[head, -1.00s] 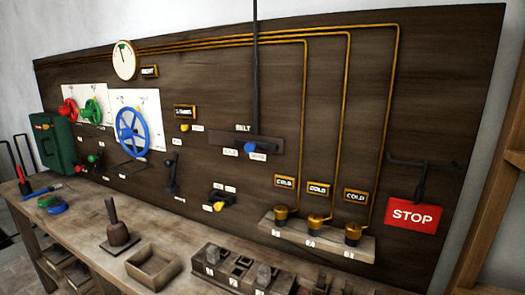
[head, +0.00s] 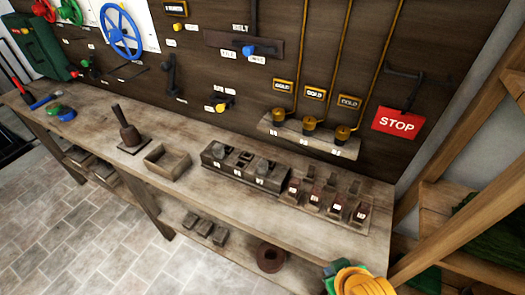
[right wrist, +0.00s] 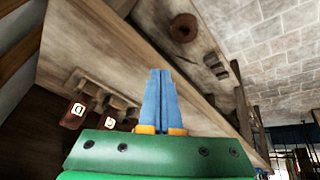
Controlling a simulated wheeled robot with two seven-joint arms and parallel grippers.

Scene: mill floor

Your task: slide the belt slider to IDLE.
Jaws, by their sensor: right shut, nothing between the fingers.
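The belt slider, under the BELT sign, has a dark track plate (head: 213,39) on the board in the upper middle of the head view. Its blue knob (head: 248,50) sits about mid-plate, above two small white labels whose words are too small to read surely. My right gripper (right wrist: 160,72) shows in the right wrist view with its two blue fingers together and nothing between them. In the head view only its green and yellow body shows at the bottom right, low by the bench's front edge, well apart from the slider. My left gripper is not in view.
The bench (head: 330,245) runs below the board. A red STOP sign (head: 397,123) hangs on the right. A wooden frame (head: 465,150) stands at far right.

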